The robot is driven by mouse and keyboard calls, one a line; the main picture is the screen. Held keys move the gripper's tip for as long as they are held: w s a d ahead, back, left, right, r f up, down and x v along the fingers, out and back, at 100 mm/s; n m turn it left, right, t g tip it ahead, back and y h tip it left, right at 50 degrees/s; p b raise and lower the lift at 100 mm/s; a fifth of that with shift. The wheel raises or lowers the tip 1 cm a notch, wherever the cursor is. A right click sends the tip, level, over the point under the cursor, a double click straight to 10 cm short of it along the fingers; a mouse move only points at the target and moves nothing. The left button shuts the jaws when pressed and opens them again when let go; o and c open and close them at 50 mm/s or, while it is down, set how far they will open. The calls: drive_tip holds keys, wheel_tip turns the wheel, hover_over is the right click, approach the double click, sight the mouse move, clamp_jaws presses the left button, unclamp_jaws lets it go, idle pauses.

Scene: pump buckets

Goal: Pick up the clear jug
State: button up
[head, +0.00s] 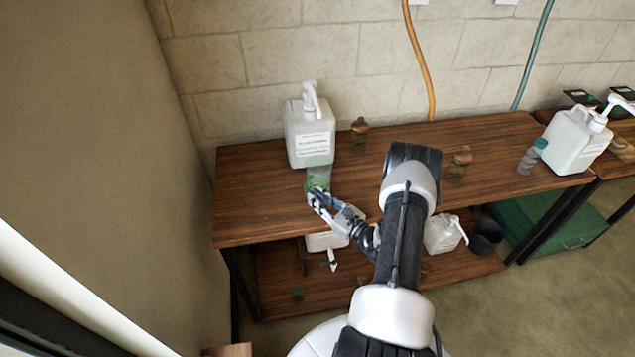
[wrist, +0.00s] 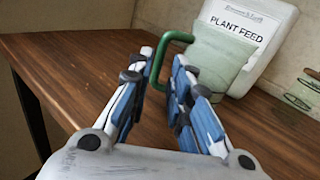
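In the wrist view the jug (wrist: 219,52) is see-through, with a green handle (wrist: 160,66) facing me. My gripper (head: 314,194) is at the jug's near side. In the wrist view its blue-padded fingers (wrist: 164,62) are apart. The handle shows between the fingertips, with a gap on the left; I cannot tell whether the right finger touches it. The fingers hide the lower handle and part of the jug's base.
The white pump bucket (head: 310,135) labelled "PLANT FEED" stands close behind the jug. Another white pump bucket (head: 576,140) stands far right. The wooden table (head: 250,200) is bare left of the jug, and a lower shelf (head: 280,272) holds more containers.

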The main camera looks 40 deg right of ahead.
sight(316, 181)
drive_tip(key=w+b, duration=0.1)
drive_tip(key=w, duration=0.3)
drive_tip(key=shift+a, duration=0.1)
drive_tip(key=shift+c, duration=0.5)
clamp_jaws()
